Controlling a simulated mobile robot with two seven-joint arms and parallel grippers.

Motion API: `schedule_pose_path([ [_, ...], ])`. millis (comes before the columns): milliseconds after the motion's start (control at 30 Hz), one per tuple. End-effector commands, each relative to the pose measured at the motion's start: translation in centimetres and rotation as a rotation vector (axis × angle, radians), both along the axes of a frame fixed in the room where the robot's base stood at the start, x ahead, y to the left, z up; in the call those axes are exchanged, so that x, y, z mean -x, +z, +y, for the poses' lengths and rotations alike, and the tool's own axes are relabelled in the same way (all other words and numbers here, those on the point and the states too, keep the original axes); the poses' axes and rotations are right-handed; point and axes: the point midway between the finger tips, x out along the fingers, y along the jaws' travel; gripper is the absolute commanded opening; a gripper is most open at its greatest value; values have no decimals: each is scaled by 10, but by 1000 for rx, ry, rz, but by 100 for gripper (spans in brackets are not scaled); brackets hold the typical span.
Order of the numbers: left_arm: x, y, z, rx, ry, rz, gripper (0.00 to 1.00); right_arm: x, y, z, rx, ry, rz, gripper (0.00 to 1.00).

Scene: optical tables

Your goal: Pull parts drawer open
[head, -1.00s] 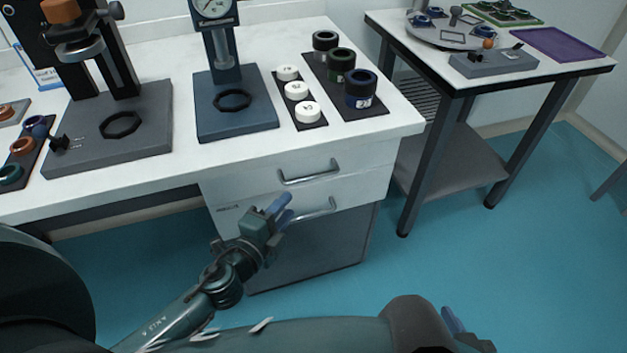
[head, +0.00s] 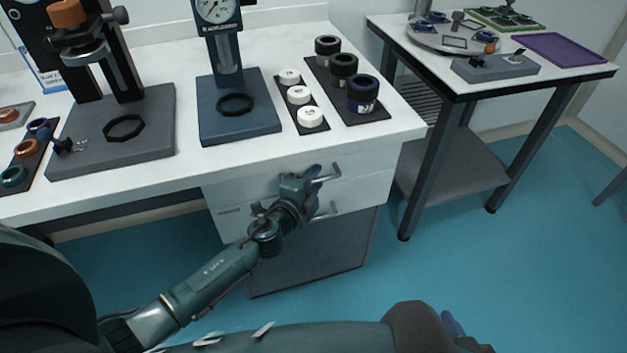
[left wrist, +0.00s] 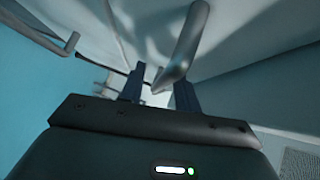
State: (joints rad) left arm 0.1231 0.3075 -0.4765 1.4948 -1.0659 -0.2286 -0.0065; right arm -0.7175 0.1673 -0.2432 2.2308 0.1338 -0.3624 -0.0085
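Below the white bench top are two white drawers, the upper drawer (head: 368,163) and the lower drawer (head: 358,193). The upper handle (head: 328,171) is a grey metal bar, partly hidden behind my left gripper (head: 316,175). In the left wrist view, my left gripper (left wrist: 158,88) has its fingers apart. One end of a grey handle bar (left wrist: 190,40) lies between or just beyond the fingertips; I cannot tell if they touch. The lower handle (head: 326,211) shows partly below the gripper. Both drawers look closed. My right gripper (head: 453,325) shows only partly at the bottom edge.
The bench top holds a dial gauge stand (head: 238,105), white round pieces (head: 299,95) and dark cylinders (head: 363,93). A second table (head: 440,60) stands at the right, with a purple mat (head: 567,48). The blue floor (head: 460,260) before the drawers is clear.

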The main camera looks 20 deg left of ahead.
Motion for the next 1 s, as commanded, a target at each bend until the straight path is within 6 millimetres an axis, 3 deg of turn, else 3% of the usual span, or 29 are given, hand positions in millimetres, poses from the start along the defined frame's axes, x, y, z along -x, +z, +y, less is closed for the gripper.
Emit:
schedule_pose_path([
  [67,0,0,0,0,0,0,32,1,0,0,0,-1,1,36],
  [467,0,0,0,0,0,0,0,1,0,-1,0,-2,0,36],
  [1000,1,0,0,0,0,0,0,1,0,-1,0,-2,0,36],
])
